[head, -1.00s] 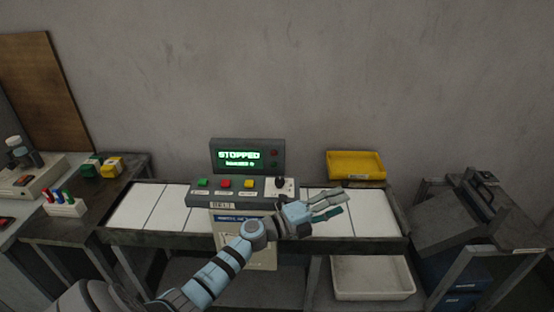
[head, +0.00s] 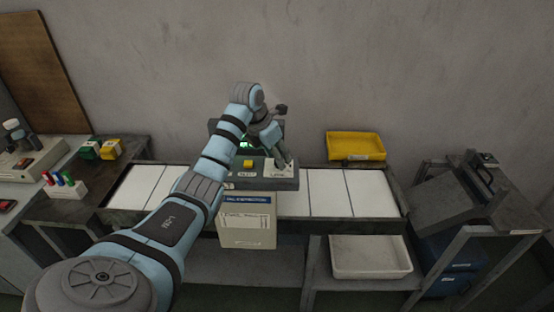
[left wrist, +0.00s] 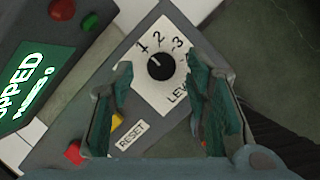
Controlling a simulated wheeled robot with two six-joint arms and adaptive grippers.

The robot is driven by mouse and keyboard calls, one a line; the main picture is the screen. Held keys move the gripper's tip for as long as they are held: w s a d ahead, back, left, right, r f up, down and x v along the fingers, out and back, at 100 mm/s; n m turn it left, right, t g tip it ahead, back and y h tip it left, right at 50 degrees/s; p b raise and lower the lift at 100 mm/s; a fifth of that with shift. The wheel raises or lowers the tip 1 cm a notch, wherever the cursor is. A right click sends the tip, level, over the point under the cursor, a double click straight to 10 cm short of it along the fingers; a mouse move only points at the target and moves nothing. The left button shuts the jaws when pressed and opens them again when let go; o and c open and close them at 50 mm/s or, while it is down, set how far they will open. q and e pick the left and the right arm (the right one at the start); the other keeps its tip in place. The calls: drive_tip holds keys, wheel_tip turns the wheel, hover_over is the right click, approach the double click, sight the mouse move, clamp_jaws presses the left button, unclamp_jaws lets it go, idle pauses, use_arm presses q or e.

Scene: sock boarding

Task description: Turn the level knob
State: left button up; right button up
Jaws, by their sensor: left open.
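The level knob (left wrist: 161,67) is a round black dial with a white pointer on a white plate marked 1, 2, 3 and LEVEL (left wrist: 178,95). Its pointer is tilted up and left, around 1 to 2; I cannot tell exactly. My left gripper (head: 284,164) comes down onto the right end of the grey control console (head: 262,183) and hides the knob in the head view. In the left wrist view its green-padded fingers are open, one on each side of the knob, with nothing between them seen as gripped. Contact cannot be told. My right gripper is not in view.
Beside the knob are a yellow button (left wrist: 116,121), a RESET label (left wrist: 132,133) and a red button (left wrist: 73,152). The screen (left wrist: 30,88) reads STOPPED. A yellow tray (head: 355,146) stands behind the belt (head: 330,192); a white bin (head: 371,257) is below.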

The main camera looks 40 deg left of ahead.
use_arm(q)
drive_tip(key=shift+f, duration=0.5)
drive_tip(key=shift+w+d, duration=0.1)
drive_tip(key=shift+c, duration=0.4)
clamp_jaws()
